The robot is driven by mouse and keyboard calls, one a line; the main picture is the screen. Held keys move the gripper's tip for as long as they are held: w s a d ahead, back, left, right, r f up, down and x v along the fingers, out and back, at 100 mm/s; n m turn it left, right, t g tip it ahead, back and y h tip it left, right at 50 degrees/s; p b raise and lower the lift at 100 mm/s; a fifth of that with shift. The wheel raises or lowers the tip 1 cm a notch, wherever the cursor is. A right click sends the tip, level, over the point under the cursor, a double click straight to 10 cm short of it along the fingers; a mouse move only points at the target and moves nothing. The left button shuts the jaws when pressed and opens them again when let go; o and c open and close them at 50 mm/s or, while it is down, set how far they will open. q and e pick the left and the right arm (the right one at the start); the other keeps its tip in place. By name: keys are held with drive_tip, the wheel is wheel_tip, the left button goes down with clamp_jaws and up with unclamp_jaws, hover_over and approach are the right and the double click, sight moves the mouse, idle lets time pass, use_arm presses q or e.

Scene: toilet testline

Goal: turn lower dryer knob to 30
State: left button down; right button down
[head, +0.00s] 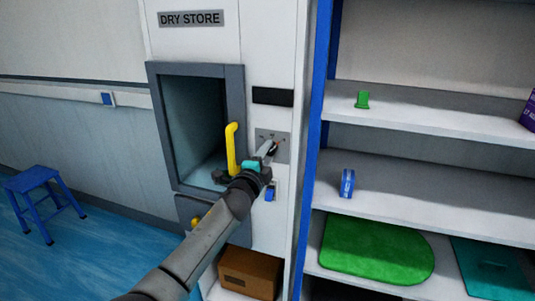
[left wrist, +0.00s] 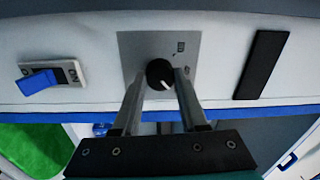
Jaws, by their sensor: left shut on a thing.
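The dryer knob (left wrist: 159,73) is round and black with a white pointer mark, on a grey plate (left wrist: 128,50) with small printed labels too blurred to read. In the left wrist view it sits between the tips of my two fingers. My left gripper (head: 269,148) reaches the same grey plate (head: 284,138) on the white panel right of the dryer opening, and is shut on the knob. In the head view the gripper mostly hides the knob. My right gripper is not in view.
The yellow handle (head: 232,148) stands close left of my gripper. A blue switch (head: 270,191) sits below the plate and a black strip (head: 272,96) above it. A blue-edged shelf unit (head: 430,195) stands to the right. A blue stool (head: 42,190) is at far left.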

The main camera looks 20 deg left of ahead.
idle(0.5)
use_arm(q)
drive_tip(key=shift+c, duration=2.2)
unclamp_jaws()
drive_tip(key=s+p, duration=0.2)
drive_tip(key=s, duration=1.3)
drive_tip(key=shift+s+a+f, duration=0.15)
drive_tip(key=shift+a+f, duration=0.15)
drive_tip(key=shift+a, duration=0.05)
